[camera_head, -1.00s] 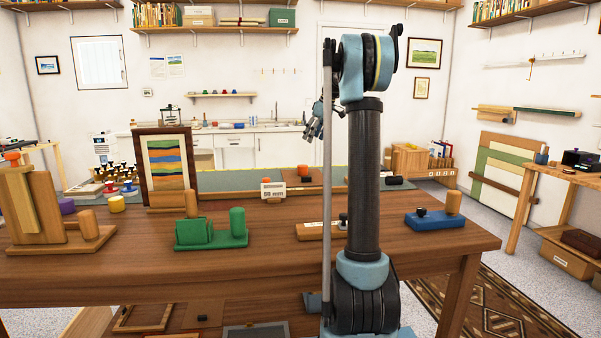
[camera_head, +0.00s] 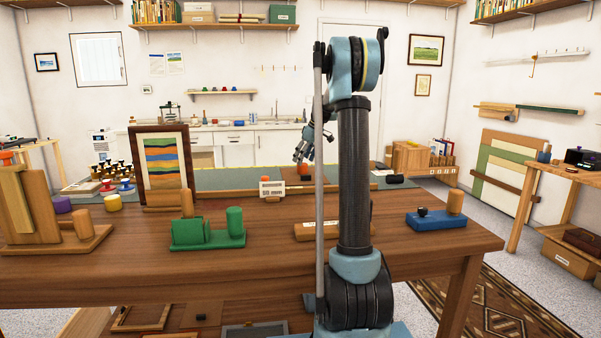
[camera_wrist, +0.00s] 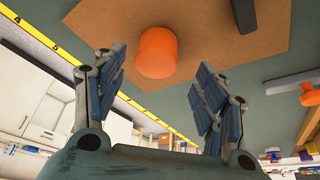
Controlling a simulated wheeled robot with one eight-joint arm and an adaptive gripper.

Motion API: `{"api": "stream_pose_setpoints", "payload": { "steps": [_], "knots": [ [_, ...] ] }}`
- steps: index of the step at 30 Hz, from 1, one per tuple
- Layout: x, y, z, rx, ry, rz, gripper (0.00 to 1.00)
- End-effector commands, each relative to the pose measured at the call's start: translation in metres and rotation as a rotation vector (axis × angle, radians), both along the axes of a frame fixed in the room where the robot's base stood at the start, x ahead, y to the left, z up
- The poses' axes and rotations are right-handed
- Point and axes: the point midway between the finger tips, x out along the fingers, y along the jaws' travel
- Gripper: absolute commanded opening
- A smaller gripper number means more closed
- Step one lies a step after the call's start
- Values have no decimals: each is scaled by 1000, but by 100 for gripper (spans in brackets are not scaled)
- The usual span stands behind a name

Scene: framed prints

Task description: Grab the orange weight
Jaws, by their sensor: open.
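The orange weight (camera_wrist: 156,53) is a short cylinder standing on a brown board in the wrist view, ahead of and between my open fingers. In the head view the weight (camera_head: 304,170) sits on the far part of the table, just below my gripper. My gripper (camera_head: 299,157) is open, pointing down at the weight; in the wrist view its fingers (camera_wrist: 155,95) are spread wide with nothing between their pads. The fingertips appear short of the weight. The arm column partly hides the board around it.
The brown board (camera_wrist: 215,40) lies on a green mat (camera_wrist: 190,105) edged with a yellow ruler strip. A "50 mm" sign (camera_head: 272,188) stands left of the weight. A framed striped print (camera_head: 163,165) stands farther left. A black object (camera_head: 394,179) lies to the right.

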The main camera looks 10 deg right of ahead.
Motion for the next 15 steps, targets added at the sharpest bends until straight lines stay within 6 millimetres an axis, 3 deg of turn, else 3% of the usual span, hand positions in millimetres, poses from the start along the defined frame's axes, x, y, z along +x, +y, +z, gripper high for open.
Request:
{"api": "stream_pose_setpoints", "payload": {
  "steps": [9,15],
  "knots": [
    [6,-1,-37,0,0,-6,65],
    [6,0,-45,0,0,-9,65]
  ]
}}
